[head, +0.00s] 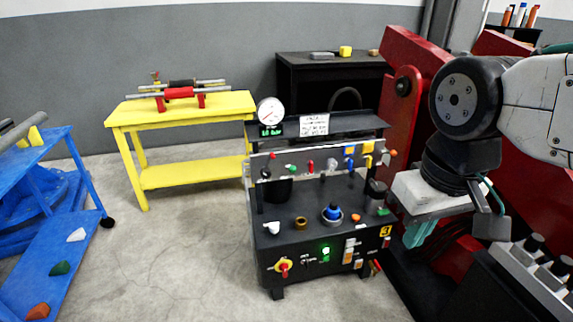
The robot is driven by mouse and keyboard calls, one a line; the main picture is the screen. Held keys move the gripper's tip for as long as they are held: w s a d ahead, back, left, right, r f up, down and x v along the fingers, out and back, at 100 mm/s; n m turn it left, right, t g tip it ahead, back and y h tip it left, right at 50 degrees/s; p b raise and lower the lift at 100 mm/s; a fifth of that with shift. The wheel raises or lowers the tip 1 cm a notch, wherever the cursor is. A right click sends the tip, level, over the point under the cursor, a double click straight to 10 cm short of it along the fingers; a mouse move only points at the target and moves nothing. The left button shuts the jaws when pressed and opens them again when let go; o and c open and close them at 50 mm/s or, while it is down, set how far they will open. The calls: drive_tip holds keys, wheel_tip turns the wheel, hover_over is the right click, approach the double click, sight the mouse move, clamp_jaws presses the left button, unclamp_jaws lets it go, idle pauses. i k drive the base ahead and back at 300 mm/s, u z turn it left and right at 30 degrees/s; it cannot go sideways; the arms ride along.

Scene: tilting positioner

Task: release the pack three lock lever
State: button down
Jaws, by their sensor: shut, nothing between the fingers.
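A black control cart (325,250) stands in the middle of the head view. Its clear upper panel carries small red, green, white, blue and yellow-orange controls, including a red lever-like handle (310,167). I cannot tell which control is the pack three lock lever. My gripper (418,234), with teal fingers under a pale body, is shut and empty. It appears just right of the cart, apart from the panel controls.
A large red machine (405,85) stands behind my arm. A yellow table (180,110) with red-clamped bars is at the left back. A blue stand (50,235) is at the far left. Grey valve blocks (540,275) fill the lower right. Floor left of the cart is clear.

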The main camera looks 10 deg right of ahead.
sight(272, 156)
drive_tip(key=u, duration=0.05)
drive_tip(key=i, duration=1.1)
drive_tip(key=z, duration=0.6)
